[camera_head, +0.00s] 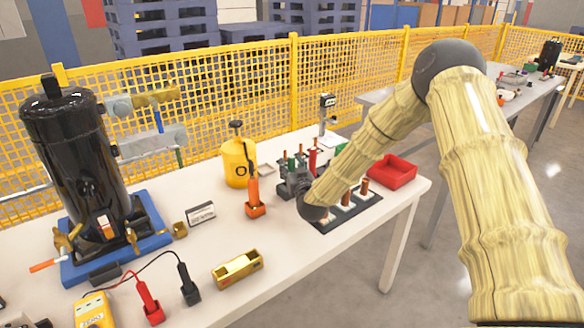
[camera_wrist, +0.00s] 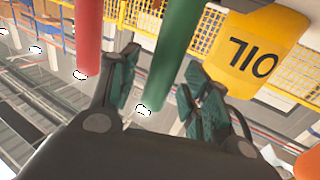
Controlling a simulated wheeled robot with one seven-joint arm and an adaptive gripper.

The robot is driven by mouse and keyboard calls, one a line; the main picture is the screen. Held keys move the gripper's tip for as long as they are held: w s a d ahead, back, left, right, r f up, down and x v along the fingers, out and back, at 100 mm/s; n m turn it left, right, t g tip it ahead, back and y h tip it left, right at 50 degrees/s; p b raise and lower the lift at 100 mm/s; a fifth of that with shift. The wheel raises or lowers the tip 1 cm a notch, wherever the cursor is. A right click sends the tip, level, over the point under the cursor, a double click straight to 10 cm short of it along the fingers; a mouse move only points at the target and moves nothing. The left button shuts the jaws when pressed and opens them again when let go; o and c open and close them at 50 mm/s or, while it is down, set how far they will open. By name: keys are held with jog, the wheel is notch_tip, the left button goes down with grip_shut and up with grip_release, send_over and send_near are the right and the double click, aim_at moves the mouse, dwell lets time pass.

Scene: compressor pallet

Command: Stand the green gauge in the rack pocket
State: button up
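A green upright cylinder, which appears to be the green gauge (camera_wrist: 172,55), shows in the wrist view between the fingers of my gripper (camera_wrist: 158,90). The fingers are apart, with a visible gap on each side of it. A red cylinder (camera_wrist: 88,38) stands just left of the left finger. In the head view my gripper (camera_head: 296,184) is low over the table, by a group of green pieces (camera_head: 284,160) and a red piece (camera_head: 312,158). A dark rack (camera_head: 352,212) with copper-coloured pieces in pale pockets is partly hidden by my arm.
A yellow oil can (camera_head: 235,163) and an orange holder (camera_head: 255,210) stand left of my gripper. A red bin (camera_head: 391,172) is to the right. A black tank (camera_head: 75,160) stands on a blue pallet (camera_head: 150,232). The front-centre table is fairly clear around a brass-coloured tray (camera_head: 237,272).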

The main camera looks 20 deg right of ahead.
jog(key=s, duration=1.2)
jog(key=shift+a, duration=0.2)
